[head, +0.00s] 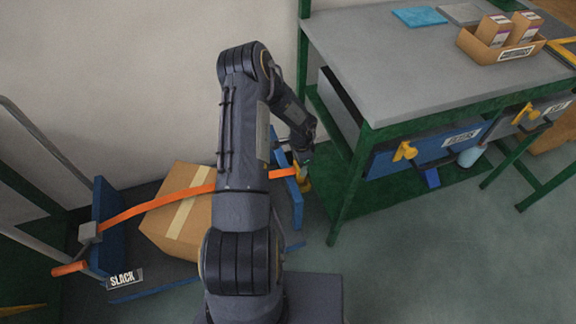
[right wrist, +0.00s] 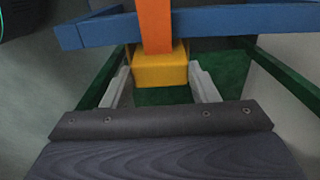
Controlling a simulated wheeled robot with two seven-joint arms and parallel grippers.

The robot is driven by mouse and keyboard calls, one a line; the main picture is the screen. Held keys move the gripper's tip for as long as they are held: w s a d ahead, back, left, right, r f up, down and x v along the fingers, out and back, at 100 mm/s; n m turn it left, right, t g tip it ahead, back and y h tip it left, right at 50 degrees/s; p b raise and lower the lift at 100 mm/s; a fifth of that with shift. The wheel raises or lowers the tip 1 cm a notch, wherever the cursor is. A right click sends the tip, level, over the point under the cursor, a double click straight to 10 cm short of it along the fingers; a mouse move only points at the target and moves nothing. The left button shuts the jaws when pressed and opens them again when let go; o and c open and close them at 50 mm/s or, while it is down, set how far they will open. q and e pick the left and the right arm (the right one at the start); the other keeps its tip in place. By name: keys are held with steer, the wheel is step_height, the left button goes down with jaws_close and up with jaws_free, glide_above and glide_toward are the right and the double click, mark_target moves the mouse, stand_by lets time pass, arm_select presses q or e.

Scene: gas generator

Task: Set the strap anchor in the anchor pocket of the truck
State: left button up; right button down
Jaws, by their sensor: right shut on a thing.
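The strap anchor is a yellow block (right wrist: 160,70) on the end of the orange strap (head: 160,205). In the head view it shows as a small yellow patch (head: 304,180) at the truck's right end. My right gripper (right wrist: 163,82) is shut on it, one grey finger on each side. The truck (head: 150,291) is a low cart with blue end boards, and the strap runs over a taped carton (head: 165,232) on it. The truck's blue rail (right wrist: 210,20) lies just beyond the anchor, behind the strap. I cannot make out the anchor pocket. My left gripper is out of view.
A green-framed workbench (head: 400,75) stands close right of the truck, its leg near my gripper. Below its top are a blue panel (head: 425,150) and yellow handles. A SLACK label (head: 122,279) and orange handle (head: 69,268) are at the truck's left end. Floor at lower right is clear.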

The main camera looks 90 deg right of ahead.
mark_target(299, 180)
step_height(299, 180, down, 3)
steer(key=shift+r+b, duration=0.15)
steer(key=shift+b, duration=0.15)
steer(key=shift+a+r, duration=0.15)
steer(key=shift+r, duration=0.15)
steer(key=shift+f+b, duration=0.3)
steer(key=shift+f, duration=0.1)
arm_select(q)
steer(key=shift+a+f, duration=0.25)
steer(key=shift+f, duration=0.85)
arm_select(e)
steer(key=c, duration=0.5)
jaws_free()
steer(key=shift+r, duration=0.1)
